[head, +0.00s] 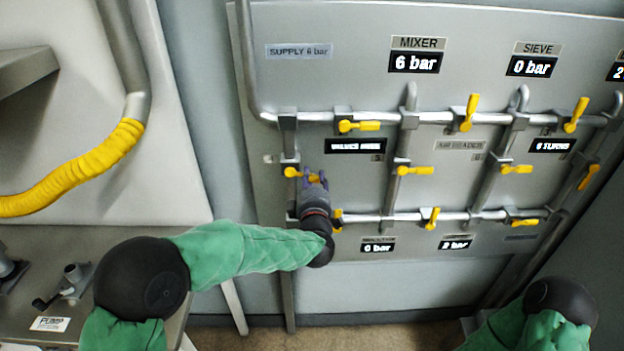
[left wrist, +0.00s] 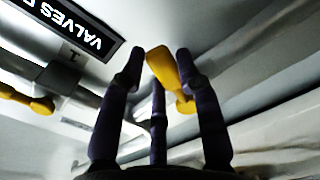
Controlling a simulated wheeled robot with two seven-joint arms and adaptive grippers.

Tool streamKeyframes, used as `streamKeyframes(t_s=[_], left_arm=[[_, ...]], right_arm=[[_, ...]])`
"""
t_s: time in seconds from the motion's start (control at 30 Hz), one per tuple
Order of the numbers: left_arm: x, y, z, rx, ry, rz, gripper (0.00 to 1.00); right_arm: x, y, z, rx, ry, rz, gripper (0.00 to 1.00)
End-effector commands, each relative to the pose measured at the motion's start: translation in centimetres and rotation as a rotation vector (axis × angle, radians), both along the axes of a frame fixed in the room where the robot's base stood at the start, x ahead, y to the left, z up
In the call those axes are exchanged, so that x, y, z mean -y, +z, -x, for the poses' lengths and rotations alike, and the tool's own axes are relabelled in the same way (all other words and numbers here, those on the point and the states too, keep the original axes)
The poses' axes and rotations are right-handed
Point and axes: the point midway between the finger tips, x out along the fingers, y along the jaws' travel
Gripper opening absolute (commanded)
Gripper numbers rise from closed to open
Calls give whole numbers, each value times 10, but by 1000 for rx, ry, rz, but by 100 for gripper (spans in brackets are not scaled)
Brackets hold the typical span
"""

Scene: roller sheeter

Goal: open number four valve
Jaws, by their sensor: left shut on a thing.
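My left gripper (head: 314,179) is at the valve on the left vertical pipe of the panel. Its purple fingers are shut on that valve's yellow handle (head: 292,172), which points sideways to the right. In the left wrist view, the handle (left wrist: 164,68) lies between the fingertips of the gripper (left wrist: 160,82). I cannot read a number for this valve. Nearby yellow handles include one above (head: 360,126), lying sideways, one to the right (head: 416,170), also sideways, and one below (head: 338,218), partly hidden by my gripper. My right gripper is out of view.
The grey panel (head: 345,75) carries several more valves on pipes. Displays read mixer 6 bar (head: 414,62) and sieve 0 bar (head: 530,67). A yellow hose (head: 80,175) hangs at the left, over a grey bench (head: 45,250). The floor (head: 370,335) below the panel looks clear.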

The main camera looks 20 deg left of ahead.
Motion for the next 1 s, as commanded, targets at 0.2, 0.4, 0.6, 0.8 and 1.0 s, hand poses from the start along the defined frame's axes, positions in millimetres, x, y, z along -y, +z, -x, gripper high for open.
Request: streamKeyframes(t_s=[0.2, 0.4, 0.6, 0.8, 1.0], left_arm=[[-5, -14, 1, -61, 1, -199, 0], [-11, -24, 3, -114, 1, -381, 0], [-19, -32, 6, -167, 2, -564, 0], [-28, -39, 8, -220, 1, -746, 0], [-37, -44, 11, -267, 1, -915, 0]], right_arm=[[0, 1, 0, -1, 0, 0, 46], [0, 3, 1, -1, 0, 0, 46], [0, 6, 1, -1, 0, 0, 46], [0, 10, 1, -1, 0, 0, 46], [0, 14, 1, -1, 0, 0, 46]])
